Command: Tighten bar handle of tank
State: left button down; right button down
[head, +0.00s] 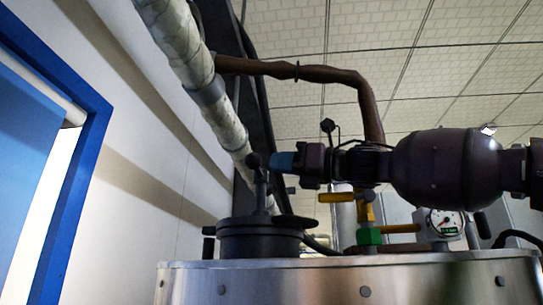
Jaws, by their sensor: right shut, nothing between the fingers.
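The metal tank (420,274) fills the bottom of the head view. A dark round lid (262,240) sits on its top at the left. A dark upright bar handle (260,188) with round knobs rises from the lid. My right gripper (283,162) reaches in from the right, shut and empty, with its blue tips close beside the handle's upper knob. I cannot tell whether they touch it. My left gripper is not in view.
A brown pipe (310,72) bends over my right arm. A wrapped pale pipe (180,45) slants down behind the lid. Yellow-handled valves (368,236) and a gauge (444,222) stand on the tank top, below my right arm. A blue door frame (92,120) is at the left.

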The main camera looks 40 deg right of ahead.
jog(key=shift+p+x, duration=0.35)
jog(key=shift+x, duration=0.75)
